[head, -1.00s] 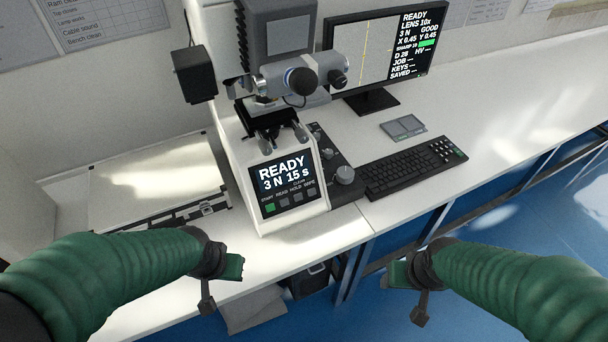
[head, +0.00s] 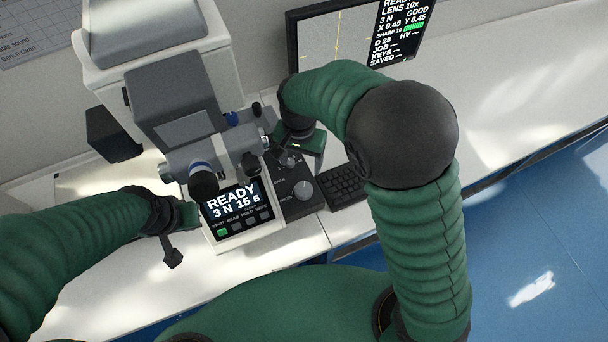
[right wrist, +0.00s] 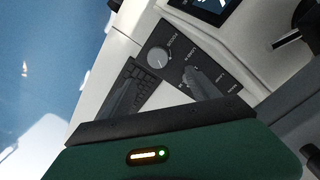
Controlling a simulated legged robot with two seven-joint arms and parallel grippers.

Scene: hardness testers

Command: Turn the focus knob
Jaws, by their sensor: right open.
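The focus knob (head: 303,190) is a round grey knob on the dark control box (head: 287,209) right of the tester's screen. In the right wrist view the knob (right wrist: 157,57) shows beside its label, uncovered. My right gripper (head: 299,160) is open above the back part of the control box, behind the focus knob in the head view. Its two grey fingers (right wrist: 160,80) point toward the box, apart from the focus knob, and one overlaps a smaller knob. My left gripper (head: 185,216) is by the tester's left front; its fingers are not clear.
The hardness tester (head: 240,226) stands left of the control box, its screen reading READY, its head (head: 190,150) overhanging. A keyboard (head: 343,187) lies right of the box, partly behind my right arm. A monitor (head: 335,45) stands behind. The bench at right is clear.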

